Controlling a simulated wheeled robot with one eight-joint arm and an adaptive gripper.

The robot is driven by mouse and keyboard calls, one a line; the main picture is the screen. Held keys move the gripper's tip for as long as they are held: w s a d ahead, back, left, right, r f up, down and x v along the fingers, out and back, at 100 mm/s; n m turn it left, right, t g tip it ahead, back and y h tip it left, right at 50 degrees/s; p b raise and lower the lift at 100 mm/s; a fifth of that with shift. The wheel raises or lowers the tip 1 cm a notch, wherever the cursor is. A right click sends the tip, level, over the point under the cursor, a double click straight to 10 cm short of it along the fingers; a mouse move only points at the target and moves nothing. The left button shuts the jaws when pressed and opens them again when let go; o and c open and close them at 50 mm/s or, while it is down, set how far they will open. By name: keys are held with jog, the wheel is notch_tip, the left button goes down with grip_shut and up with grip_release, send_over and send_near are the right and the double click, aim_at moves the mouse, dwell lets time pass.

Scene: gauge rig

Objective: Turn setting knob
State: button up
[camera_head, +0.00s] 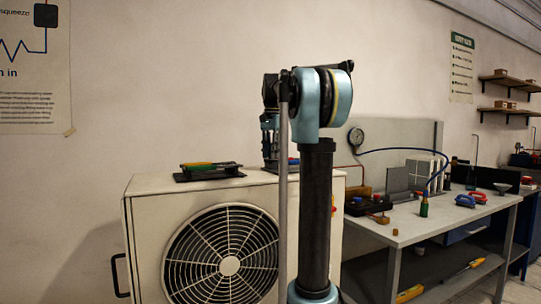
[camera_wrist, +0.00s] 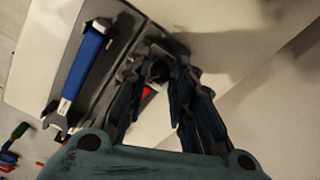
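My gripper (camera_wrist: 163,68) points down over a dark tray in the wrist view, its two fingers apart with a gap between them. A small dark rounded thing shows between the fingertips, with a bit of red beside it; I cannot tell what it is or whether the fingers touch it. In the head view my gripper (camera_head: 270,150) is above the top of the white fan unit (camera_head: 150,187), partly hidden by my arm. I cannot make out the setting knob for certain. A black box with red and blue knobs (camera_head: 365,205) stands on the bench.
A blue-handled wrench (camera_wrist: 86,67) lies on the tray left of my fingers. A green-handled tool lies on a black holder (camera_head: 208,174) on the fan unit. The bench (camera_head: 405,232) at right carries a round gauge (camera_head: 356,136) and a small green bottle (camera_head: 424,207).

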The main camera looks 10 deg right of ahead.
jog(key=shift+o, duration=0.2)
jog(key=shift+r, duration=0.15)
notch_tip(320, 180, up, 12)
jog(key=shift+f, duration=0.2)
dwell(0.4)
jog(key=shift+d, duration=0.1)
